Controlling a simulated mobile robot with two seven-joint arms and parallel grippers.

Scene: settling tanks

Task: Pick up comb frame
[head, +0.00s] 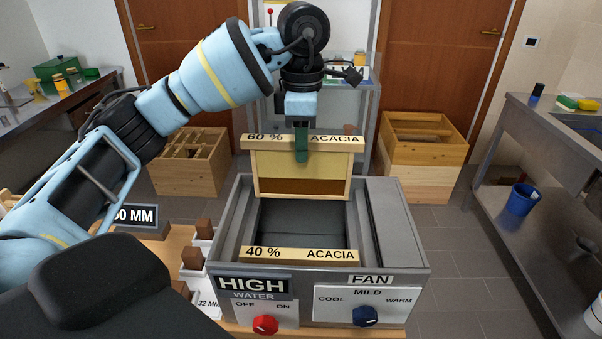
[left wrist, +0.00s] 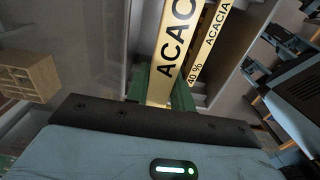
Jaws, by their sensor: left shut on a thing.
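A wooden comb frame (head: 303,171) with the top bar marked "60 % ACACIA" hangs upright above the rear of the open grey tank (head: 225,235). My left gripper (head: 301,142) comes from above and is shut on the middle of its top bar. In the left wrist view the bar of the held frame (left wrist: 178,45) runs between the green fingers of my left gripper (left wrist: 160,90). A second comb frame (head: 300,255), marked "40 % ACACIA", sits in the front of the tank; its bar also shows in the left wrist view (left wrist: 212,42). My right gripper is out of view.
The tank front has a red knob (head: 265,325) under "HIGH WATER" and a blue knob (head: 365,316) under "FAN". Wooden boxes stand behind at left (head: 190,175) and right (head: 425,150). A blue bucket (head: 521,199) stands on the right bench's lower shelf.

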